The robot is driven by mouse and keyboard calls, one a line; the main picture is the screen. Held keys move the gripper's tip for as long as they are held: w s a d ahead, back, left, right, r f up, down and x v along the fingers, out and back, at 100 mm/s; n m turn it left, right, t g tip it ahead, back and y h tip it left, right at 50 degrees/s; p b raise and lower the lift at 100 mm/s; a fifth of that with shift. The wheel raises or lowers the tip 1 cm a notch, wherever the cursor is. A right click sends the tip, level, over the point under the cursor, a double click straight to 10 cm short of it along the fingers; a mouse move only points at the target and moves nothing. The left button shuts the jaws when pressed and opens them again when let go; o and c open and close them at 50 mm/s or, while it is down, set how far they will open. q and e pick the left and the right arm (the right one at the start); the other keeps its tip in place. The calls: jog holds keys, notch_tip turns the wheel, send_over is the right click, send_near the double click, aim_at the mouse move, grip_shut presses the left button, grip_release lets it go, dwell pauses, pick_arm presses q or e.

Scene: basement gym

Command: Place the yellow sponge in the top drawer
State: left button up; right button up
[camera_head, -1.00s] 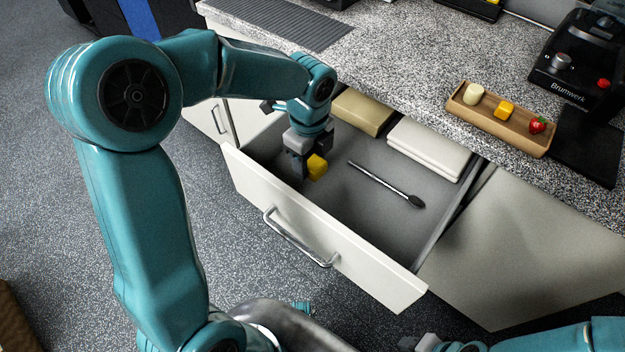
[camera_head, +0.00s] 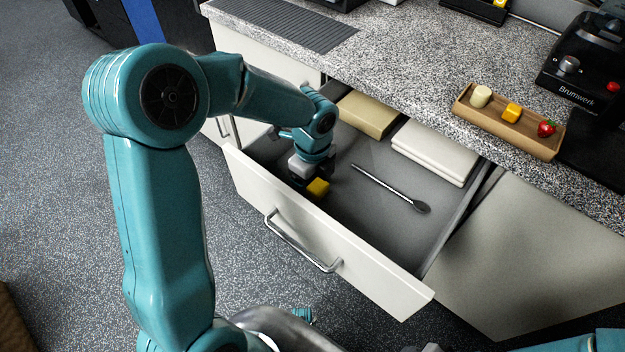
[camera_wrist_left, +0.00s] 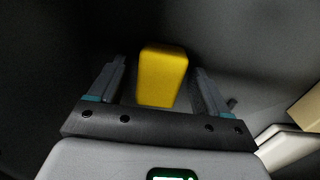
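The yellow sponge (camera_head: 318,187) is low inside the open drawer (camera_head: 375,232), near its left front corner. It also shows in the left wrist view (camera_wrist_left: 162,78), lying between the two fingers. My left gripper (camera_head: 306,184) reaches down into the drawer around the sponge. In the wrist view its fingers (camera_wrist_left: 160,90) stand apart, with a gap visible beside the sponge on the left. The fingertips and the sponge's underside are hard to make out in the shadow. Only a sliver of my right gripper (camera_head: 432,347) shows at the bottom edge.
The drawer also holds a tan box (camera_head: 368,114), a folded white cloth (camera_head: 433,150) and a dark-ended rod (camera_head: 390,188). The drawer front has a metal handle (camera_head: 300,245). On the speckled counter (camera_head: 420,60) stands a wooden tray (camera_head: 540,147) with small food items.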

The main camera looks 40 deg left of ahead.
pick_arm(q)
jog(key=shift+r, duration=0.15)
jog(key=shift+r, duration=0.25)
notch_tip(320, 180, up, 12)
jog(key=p, duration=0.3)
jog(key=shift+f, duration=0.15)
